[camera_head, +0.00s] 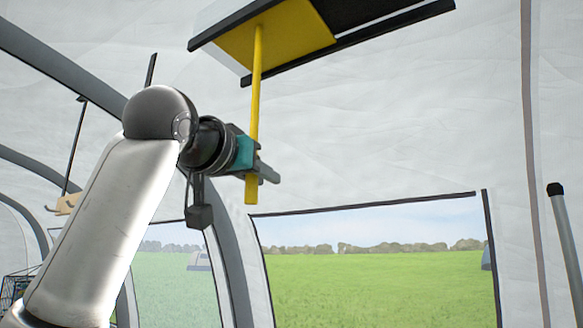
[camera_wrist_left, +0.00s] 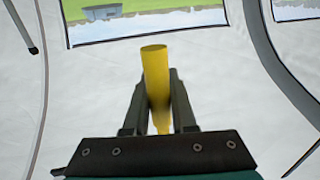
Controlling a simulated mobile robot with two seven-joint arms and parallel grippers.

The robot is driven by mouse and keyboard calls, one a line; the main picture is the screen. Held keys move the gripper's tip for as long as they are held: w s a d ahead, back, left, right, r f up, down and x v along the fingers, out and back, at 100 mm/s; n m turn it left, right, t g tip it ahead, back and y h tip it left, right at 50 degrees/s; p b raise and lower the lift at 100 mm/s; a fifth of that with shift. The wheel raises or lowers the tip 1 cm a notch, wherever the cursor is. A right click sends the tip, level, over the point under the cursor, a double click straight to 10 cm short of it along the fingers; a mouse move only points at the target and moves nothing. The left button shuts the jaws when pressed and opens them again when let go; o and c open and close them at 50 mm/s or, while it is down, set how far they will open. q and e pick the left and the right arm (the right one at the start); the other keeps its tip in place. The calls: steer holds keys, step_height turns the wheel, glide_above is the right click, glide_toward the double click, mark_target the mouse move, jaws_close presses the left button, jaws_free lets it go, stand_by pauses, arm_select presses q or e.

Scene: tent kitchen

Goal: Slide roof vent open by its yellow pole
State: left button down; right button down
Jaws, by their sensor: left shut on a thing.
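The roof vent shows at the top of the head view as a yellow panel (camera_head: 275,42) between two dark rails, with a dark area to its right. The yellow pole (camera_head: 257,85) hangs straight down from the panel. My left gripper (camera_head: 256,172) is shut on the pole near its lower end, and a short piece of pole sticks out below the fingers. In the left wrist view the pole (camera_wrist_left: 156,75) stands between the two fingers of my left gripper (camera_wrist_left: 159,100). My right gripper is in neither view.
White tent walls with grey frame poles (camera_head: 236,255) surround the space. A clear window (camera_head: 375,265) shows a green field. A grey pole with a black top (camera_head: 565,235) stands at the far right. A wire basket (camera_head: 14,287) is at the lower left. The air right of the yellow pole is free.

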arm_select(q)
steer(key=shift+w+a+r, duration=0.1)
steer(key=shift+w+a, duration=0.2)
steer(key=shift+a, duration=0.2)
steer(key=shift+w+a, duration=0.25)
steer(key=shift+a, duration=0.2)
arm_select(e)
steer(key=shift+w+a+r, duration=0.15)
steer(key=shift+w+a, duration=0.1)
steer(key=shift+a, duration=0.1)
arm_select(q)
steer(key=c, duration=0.7)
jaws_free()
steer(key=shift+w, duration=0.1)
steer(key=shift+c, duration=0.2)
steer(key=b+v, duration=0.5)
steer(key=v, duration=1)
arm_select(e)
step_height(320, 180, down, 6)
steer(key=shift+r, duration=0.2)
